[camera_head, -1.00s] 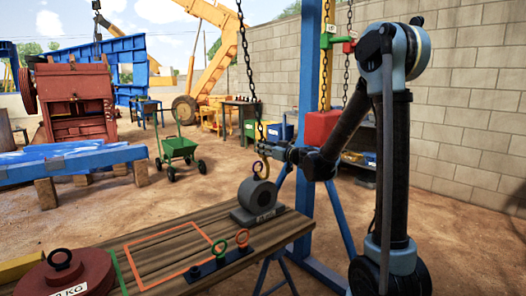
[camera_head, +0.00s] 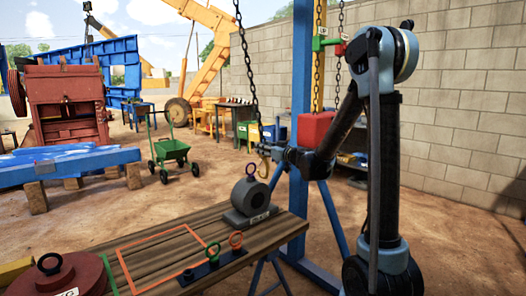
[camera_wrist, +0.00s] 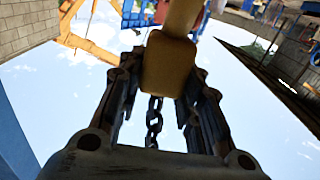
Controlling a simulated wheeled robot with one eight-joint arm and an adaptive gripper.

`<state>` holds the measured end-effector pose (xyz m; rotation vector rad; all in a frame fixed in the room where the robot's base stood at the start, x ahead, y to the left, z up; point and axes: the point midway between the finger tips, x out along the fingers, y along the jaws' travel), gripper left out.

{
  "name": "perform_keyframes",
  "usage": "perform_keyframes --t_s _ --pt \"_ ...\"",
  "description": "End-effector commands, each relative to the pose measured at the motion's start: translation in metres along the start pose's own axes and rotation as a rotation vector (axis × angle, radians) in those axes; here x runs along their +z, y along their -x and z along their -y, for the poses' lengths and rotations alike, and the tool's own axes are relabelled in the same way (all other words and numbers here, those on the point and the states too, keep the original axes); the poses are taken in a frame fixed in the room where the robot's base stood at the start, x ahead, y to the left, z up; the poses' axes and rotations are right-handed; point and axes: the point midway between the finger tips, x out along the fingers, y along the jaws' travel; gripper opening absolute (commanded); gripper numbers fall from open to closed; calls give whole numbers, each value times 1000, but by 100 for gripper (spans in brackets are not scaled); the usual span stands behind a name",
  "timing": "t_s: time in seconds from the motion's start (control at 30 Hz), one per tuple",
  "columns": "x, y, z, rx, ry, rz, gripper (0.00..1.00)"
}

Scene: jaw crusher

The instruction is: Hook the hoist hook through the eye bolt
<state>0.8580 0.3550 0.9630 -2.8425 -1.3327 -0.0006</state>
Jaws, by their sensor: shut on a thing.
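The yellow hoist hook (camera_head: 263,166) hangs at the lower end of a dark chain (camera_head: 246,70). My gripper (camera_head: 264,149) is shut on the hook; in the wrist view my gripper's fingers (camera_wrist: 168,75) flank the hook's yellow-brown body (camera_wrist: 168,62). The purple eye bolt (camera_head: 251,169) stands upright on top of a grey bearing block (camera_head: 250,196) on the bench. The hook's lower curve is just right of the eye bolt and about level with it in the head view. Whether they touch or differ in depth I cannot tell. The eye bolt is not visible in the wrist view.
A blue post (camera_head: 301,90) and red box (camera_head: 316,129) stand close behind my arm.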

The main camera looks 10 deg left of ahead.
Motion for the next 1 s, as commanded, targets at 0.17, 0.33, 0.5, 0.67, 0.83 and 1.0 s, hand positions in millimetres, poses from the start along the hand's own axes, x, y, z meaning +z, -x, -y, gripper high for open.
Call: perform_keyframes --t_s 0.17,0.33,0.5,0.67,0.83,1.0 --pt "2 2 -8 14 4 2 0" --pt "2 2 -10 19 4 3 0" --pt "2 2 -10 19 4 2 0" --pt "2 2 -10 18 4 2 0" --pt "2 -3 -10 17 3 2 0" --pt "2 -10 -10 17 3 1 0"
